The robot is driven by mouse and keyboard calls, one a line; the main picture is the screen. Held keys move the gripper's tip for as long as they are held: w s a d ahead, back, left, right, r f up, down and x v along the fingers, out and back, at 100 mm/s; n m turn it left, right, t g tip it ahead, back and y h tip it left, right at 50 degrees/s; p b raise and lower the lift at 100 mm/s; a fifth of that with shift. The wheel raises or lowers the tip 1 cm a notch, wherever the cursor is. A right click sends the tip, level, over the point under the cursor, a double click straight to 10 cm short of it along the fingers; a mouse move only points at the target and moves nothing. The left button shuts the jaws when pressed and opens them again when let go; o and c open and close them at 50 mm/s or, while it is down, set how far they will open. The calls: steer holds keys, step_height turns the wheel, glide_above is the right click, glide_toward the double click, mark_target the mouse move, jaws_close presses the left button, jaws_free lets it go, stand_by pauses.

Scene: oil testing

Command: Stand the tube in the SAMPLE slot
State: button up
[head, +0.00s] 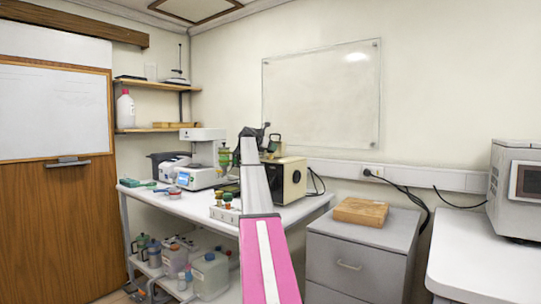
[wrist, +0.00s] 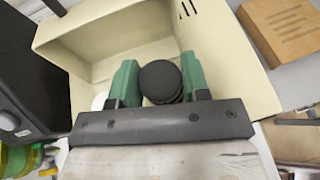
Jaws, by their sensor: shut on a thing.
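My gripper (wrist: 159,80) is shut, with its green fingers either side of a round black ribbed cap, which I take for the top of the tube (wrist: 160,80). The body below the cap is hidden. In the wrist view a beige box-shaped machine (wrist: 82,42) lies behind and around the fingers. In the head view my gripper (head: 272,143) is small and dark, above the beige machine (head: 290,182) on the white bench. A small rack (head: 225,214) with several capped tubes stands at the front of that bench. I cannot read any SAMPLE label.
A white instrument (head: 206,160) and a green-yellow object (head: 224,156) stand left of my arm. A wooden block (head: 361,211) lies on the grey cabinet (head: 360,255) at right; it also shows in the wrist view (wrist: 288,25). Jugs (head: 210,275) fill the lower shelf.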

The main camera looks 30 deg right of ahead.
mark_target(268, 152)
steer(key=shift+f, duration=1.5)
steer(key=shift+f, duration=0.15)
steer(key=o, duration=1.2)
steer(key=shift+c, duration=0.2)
steer(key=shift+r, duration=0.2)
steer(key=v, duration=1.2)
